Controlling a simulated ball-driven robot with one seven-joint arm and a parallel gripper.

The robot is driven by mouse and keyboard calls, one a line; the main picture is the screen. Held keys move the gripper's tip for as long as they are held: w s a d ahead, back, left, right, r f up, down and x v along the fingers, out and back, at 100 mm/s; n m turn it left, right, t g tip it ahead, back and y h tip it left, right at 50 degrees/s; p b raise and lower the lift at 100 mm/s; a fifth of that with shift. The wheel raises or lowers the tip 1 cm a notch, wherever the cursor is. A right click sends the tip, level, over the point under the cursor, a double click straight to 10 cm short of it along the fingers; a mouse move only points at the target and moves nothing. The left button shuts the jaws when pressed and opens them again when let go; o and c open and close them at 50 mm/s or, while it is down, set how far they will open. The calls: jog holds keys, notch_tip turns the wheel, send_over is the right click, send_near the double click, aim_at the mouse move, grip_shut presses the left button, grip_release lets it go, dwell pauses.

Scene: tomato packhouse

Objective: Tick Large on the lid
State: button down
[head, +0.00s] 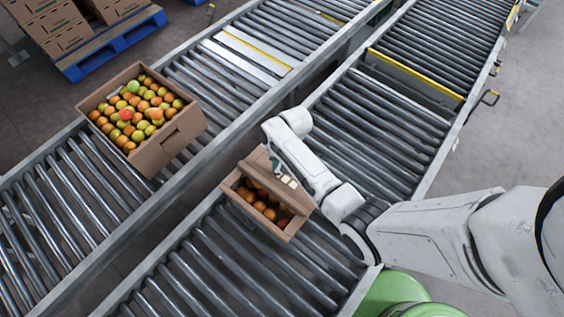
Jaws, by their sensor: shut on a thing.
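A small brown carton (287,233) sits on the rollers of the near conveyor, with orange-red tomatoes (260,204) in it. Brown cardboard flaps (257,165) show at its top, partly hidden by my arm. My gripper (277,163) is at the carton's upper edge, just under my white wrist. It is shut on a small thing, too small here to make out. Small pale patches (288,181) show beside it; I cannot tell whether they are marks on the carton or parts of my gripper. No writing on the lid is readable in this view.
A larger open carton (172,142) full of red, orange and green tomatoes stands on the far conveyor. Closed cartons (62,25) sit on a blue pallet (110,50) at the top left. The near conveyor's rollers (400,118) are clear beyond my arm. A green round thing (392,292) stands below.

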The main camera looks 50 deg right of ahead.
jog(key=shift+s+d, duration=0.4)
jog(key=shift+d, duration=0.05)
dwell(0.5)
jog(key=shift+w+a, duration=0.85)
jog(key=shift+a, duration=0.1)
dwell(0.9)
jog(key=shift+s+d+f+p, duration=0.1)
jog(key=shift+s+d+p, duration=0.4)
jog(key=shift+s+d, duration=0.45)
dwell(0.8)
jog(key=shift+w+a, duration=0.85)
dwell(0.9)
jog(key=shift+w+a+p+v, duration=0.1)
jog(key=shift+a+p+v, duration=0.1)
jog(key=shift+p+v, duration=0.75)
jog(key=shift+w+a+p+v, duration=0.15)
jog(key=shift+p+v, duration=0.55)
jog(key=shift+v, duration=0.35)
jog(key=shift+w+a+p+v, duration=0.1)
jog(key=shift+a+p+v, duration=0.1)
jog(key=shift+p+v, duration=0.75)
jog(key=shift+r, duration=0.2)
